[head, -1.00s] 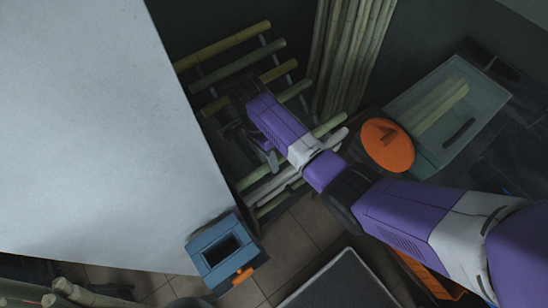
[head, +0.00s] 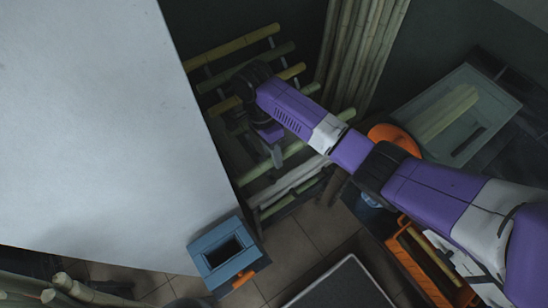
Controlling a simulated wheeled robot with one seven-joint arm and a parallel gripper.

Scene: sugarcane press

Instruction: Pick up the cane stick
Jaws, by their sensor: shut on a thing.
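Several cane sticks lie across a dark rack in the upper middle of the head view. One green cane stick (head: 309,147) slants up to the right under my gripper, its middle partly covered by my arm. My gripper (head: 277,157) points down at this stick and is shut on it. The finger contact is small and dark. I cannot tell whether the stick is clear of the rack. A yellow cane (head: 232,40) and a dull green cane (head: 250,57) lie higher on the rack.
A large pale panel (head: 90,130) fills the left. A blue box (head: 222,252) stands below the rack. Upright canes (head: 357,50) stand behind it. At right are an orange disc (head: 392,136), a clear bin (head: 470,140) and an orange crate (head: 425,262).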

